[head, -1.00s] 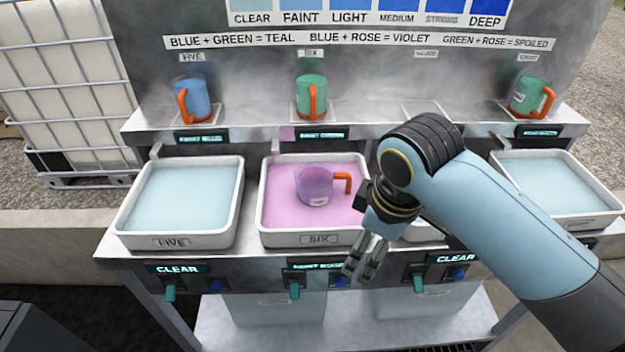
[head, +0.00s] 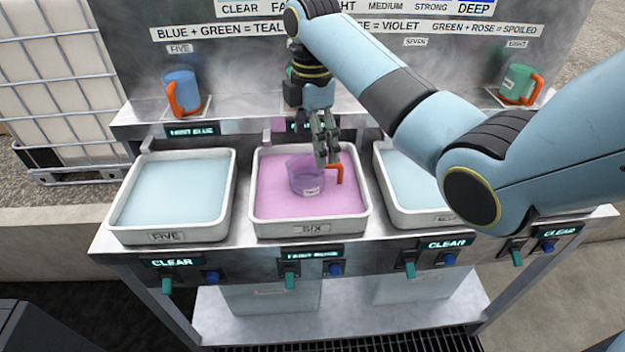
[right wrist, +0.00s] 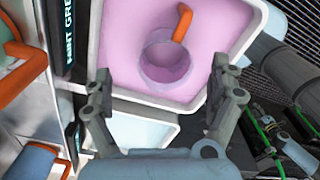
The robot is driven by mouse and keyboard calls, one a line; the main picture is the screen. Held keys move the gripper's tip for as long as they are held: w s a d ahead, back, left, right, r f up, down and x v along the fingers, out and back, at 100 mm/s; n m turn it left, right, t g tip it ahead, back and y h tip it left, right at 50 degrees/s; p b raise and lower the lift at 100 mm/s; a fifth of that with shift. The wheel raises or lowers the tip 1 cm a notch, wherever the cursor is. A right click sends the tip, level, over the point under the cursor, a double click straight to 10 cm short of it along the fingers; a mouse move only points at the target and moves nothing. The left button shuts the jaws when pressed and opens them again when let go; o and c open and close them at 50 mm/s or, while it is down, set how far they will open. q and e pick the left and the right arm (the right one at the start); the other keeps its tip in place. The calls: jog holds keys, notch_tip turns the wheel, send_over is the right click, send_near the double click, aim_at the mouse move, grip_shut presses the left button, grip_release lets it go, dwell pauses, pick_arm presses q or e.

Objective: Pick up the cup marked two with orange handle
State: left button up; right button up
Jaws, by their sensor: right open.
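A clear, violet-tinted cup (head: 305,176) with an orange handle (head: 337,172) stands in the pink liquid of the tray marked SIX (head: 310,228). Its label is too small to read. My right gripper (head: 328,158) is just behind and above the handle, pointing down, open and empty. The right wrist view shows the cup (right wrist: 168,62) and its handle (right wrist: 183,22) ahead, between and beyond the open fingers (right wrist: 165,95).
Trays of pale blue liquid stand left (head: 172,190) and right (head: 405,200) of it. A blue cup (head: 181,90) and a green cup (head: 518,82), both with orange handles, stand on the shelf behind. My right arm hides part of the shelf. Switches line the front edge.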

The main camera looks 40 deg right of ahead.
aim_at(312, 177)
notch_tip(312, 177, down, 4)
jog(key=shift+s, duration=0.1)
jog(key=shift+s+a+f, duration=0.1)
jog(key=shift+a+f, duration=0.05)
jog(key=shift+f, duration=1.25)
jog(key=shift+s+a+f, duration=0.1)
jog(key=shift+a+f, duration=0.05)
jog(key=shift+f, duration=1.2)
jog(key=shift+r, duration=0.1)
jog(key=c, duration=1.3)
